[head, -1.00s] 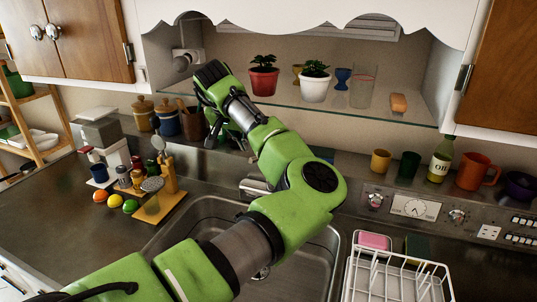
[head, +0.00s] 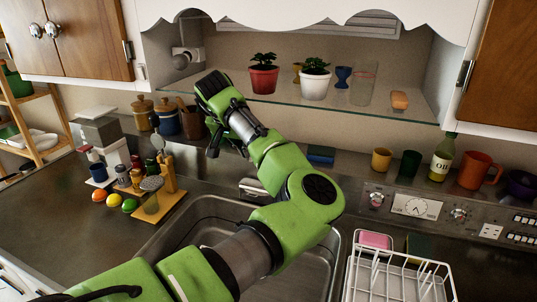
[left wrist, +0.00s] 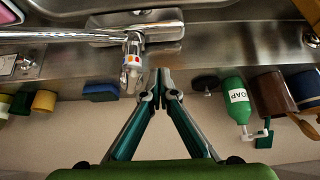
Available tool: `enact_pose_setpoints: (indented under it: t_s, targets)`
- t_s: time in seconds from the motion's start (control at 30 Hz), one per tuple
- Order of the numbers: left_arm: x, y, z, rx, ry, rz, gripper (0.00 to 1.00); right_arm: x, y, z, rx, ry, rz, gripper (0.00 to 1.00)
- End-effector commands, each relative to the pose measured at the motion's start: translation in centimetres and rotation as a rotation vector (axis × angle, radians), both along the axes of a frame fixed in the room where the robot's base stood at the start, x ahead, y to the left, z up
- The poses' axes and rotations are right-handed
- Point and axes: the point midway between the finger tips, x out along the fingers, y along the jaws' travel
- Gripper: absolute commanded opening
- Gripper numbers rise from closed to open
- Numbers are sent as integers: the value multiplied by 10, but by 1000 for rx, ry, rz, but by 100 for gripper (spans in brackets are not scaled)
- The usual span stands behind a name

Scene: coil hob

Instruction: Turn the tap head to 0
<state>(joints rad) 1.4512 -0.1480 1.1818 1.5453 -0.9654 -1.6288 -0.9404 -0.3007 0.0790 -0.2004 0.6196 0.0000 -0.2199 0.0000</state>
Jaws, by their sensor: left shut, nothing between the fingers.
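The tap shows in the left wrist view, where the picture looks upside down. Its metal tap head (left wrist: 134,65) has a small orange-red and blue mark, and a long spout (left wrist: 60,35) runs to the left. My left gripper (left wrist: 160,84) is shut and empty, its fingertips just to the right of the tap head; whether they touch it I cannot tell. In the head view my left gripper (head: 228,148) is over the back of the counter, and my arm hides most of the tap. My right gripper is not in view.
A green soap bottle (left wrist: 235,100) stands to the right in the wrist view, with a blue sponge (left wrist: 101,92) to the left. The sink (head: 205,208) lies under my arm. A glass shelf (head: 330,108) with plants (head: 263,80) hangs above. A white rack (head: 385,268) stands right.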

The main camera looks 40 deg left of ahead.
Motion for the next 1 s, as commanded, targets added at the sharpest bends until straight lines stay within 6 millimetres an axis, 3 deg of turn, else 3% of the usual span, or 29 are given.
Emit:
enact_pose_setpoints:
  t_s: [0.2, 1.0]
  targets:
    - [0, 0, -10, 1, 0, 1, 0, 0, -2, -4, -2, 0, 1, 0]
    - [5, -14, -10, 0, 1, 0, 0, 1, -2, 3, -2, -1, 0, 0]
